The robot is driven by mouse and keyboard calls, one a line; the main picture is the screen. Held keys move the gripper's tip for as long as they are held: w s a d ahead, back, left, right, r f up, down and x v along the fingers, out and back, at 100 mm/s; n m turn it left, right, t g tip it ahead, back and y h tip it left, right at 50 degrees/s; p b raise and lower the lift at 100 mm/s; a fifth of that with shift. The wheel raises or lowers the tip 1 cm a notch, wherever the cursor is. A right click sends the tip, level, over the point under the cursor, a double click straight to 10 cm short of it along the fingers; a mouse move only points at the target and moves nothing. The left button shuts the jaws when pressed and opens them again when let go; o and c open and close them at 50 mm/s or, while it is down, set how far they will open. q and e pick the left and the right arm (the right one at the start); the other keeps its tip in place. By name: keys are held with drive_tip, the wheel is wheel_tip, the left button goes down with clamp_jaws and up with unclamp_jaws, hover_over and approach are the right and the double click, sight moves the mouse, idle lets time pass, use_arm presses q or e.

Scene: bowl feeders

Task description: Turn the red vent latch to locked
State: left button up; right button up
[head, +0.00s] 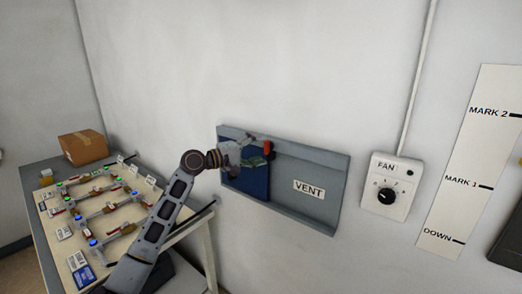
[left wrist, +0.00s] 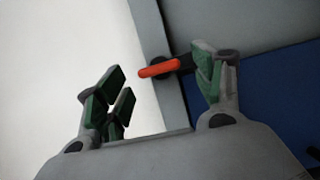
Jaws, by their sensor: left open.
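The red vent latch (head: 267,148) is a short red handle at the top of the grey vent frame (head: 325,170) on the wall. In the left wrist view the red latch (left wrist: 158,68) points left from a dark mount, beside the blue panel (left wrist: 265,95). My left gripper (head: 256,156) is at the vent's upper left, close to the latch. Its green-padded fingers (left wrist: 160,78) are open, with the latch showing between them. I cannot tell whether either finger touches it. My right gripper is not in view.
A wall box marked FAN (head: 390,186) with a black knob is right of the vent. A marked white strip (head: 470,165) is further right. A table (head: 45,245) with valves, small lights and a cardboard box (head: 84,147) stands at left, under my left arm.

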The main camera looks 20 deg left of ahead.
use_arm(q)
drive_tip(key=v, duration=1)
drive_tip(key=shift+s+a, duration=0.15)
drive_tip(key=shift+s, duration=0.05)
idle(0.5)
